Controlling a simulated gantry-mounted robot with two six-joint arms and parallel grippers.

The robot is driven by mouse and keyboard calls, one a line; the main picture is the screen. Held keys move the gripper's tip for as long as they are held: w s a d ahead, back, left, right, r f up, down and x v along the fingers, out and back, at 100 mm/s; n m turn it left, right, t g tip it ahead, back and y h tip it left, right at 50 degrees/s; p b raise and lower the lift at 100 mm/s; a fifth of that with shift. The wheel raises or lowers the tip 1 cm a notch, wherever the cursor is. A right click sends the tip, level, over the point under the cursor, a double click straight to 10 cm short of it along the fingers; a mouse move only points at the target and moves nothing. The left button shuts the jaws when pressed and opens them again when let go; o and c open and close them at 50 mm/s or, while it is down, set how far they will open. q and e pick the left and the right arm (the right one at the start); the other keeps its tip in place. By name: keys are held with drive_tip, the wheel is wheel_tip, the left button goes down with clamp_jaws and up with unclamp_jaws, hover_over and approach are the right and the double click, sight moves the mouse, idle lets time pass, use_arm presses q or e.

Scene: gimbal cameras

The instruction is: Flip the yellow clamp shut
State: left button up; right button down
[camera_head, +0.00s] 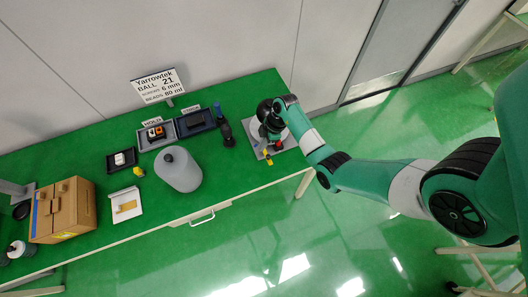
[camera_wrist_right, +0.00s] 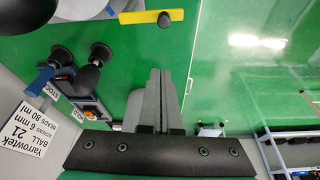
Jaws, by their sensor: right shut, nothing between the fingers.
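The yellow clamp (camera_head: 267,157) is a small yellow lever near the front of a grey plate (camera_head: 284,143) at the right end of the green table. In the right wrist view the yellow clamp (camera_wrist_right: 138,17) is a flat yellow bar with a dark round knob, lying across the top of the picture beyond the fingertips. My right gripper (camera_head: 270,133) is over the plate, close behind the clamp, and hides part of what stands there. In the wrist view the right gripper (camera_wrist_right: 160,72) has its fingers together, empty and apart from the bar. My left gripper is not in view.
A black device (camera_head: 226,133) stands just left of the plate. The table's front edge runs close to the clamp, with open floor beyond.

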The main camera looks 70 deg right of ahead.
sight(266, 153)
drive_tip(key=b+x, duration=0.5)
drive_tip(key=x, duration=0.5)
drive_tip(key=s+d, duration=0.1)
drive_tip(key=s+d+p, duration=0.1)
drive_tip(key=s, duration=0.1)
drive_tip(key=shift+s+d+r, duration=0.1)
drive_tip(key=shift+s+r, duration=0.1)
drive_tip(key=shift+p, duration=0.3)
drive_tip(key=shift+s+d+n+p, duration=0.1)
drive_tip(key=shift+d+n+p, duration=0.05)
drive_tip(key=shift+n+p, duration=0.3)
